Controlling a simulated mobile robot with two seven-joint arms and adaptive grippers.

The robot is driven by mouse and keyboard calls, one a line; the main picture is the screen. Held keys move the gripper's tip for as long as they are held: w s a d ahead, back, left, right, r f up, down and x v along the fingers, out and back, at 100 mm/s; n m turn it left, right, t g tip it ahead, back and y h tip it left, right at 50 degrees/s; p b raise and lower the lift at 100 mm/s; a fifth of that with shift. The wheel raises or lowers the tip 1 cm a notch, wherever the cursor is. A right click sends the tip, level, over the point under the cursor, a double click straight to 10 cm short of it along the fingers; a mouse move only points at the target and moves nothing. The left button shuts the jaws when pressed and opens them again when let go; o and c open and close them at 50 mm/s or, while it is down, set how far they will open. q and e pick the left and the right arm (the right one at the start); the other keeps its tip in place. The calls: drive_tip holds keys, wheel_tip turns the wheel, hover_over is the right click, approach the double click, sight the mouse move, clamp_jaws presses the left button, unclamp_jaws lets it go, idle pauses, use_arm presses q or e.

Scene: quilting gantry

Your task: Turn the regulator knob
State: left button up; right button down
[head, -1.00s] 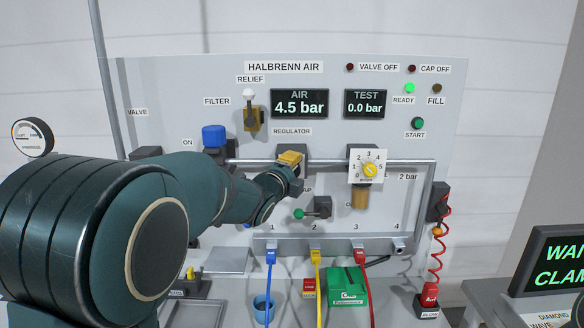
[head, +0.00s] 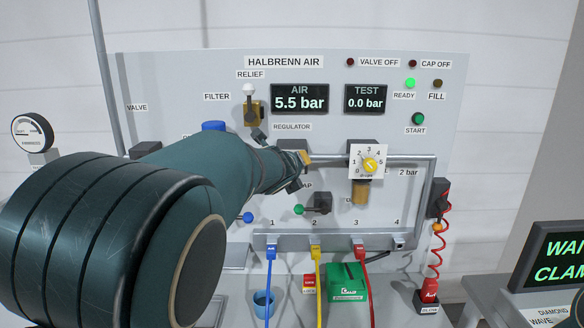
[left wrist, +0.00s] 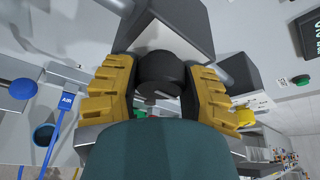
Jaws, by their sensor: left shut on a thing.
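The regulator knob (left wrist: 160,72) is a dark round knob in the left wrist view. It sits between the two yellow-padded fingers of my left gripper (left wrist: 162,68), which is shut on it. In the head view my left gripper (head: 298,165) is at the panel just below the REGULATOR label (head: 292,127), and it and my arm hide the knob. The AIR display (head: 300,99) reads 5.5 bar. The TEST display (head: 365,99) reads 0.0 bar. My right gripper is not in view.
A white dial with a yellow knob (head: 370,165) is close to the right of my gripper. A green-tipped lever (head: 313,206) is below it, and the relief lever (head: 251,108) is above left. Blue, yellow and red hoses hang from the lower manifold (head: 335,242).

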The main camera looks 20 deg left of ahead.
use_arm(q)
drive_tip(key=shift+r+m+g+y, duration=0.15)
drive_tip(key=shift+m+g+y, duration=0.15)
drive_tip(key=shift+m+y, duration=0.35)
drive_tip(key=o, duration=1.2)
drive_tip(key=shift+m, duration=0.25)
drive_tip(key=shift+v, duration=3.65)
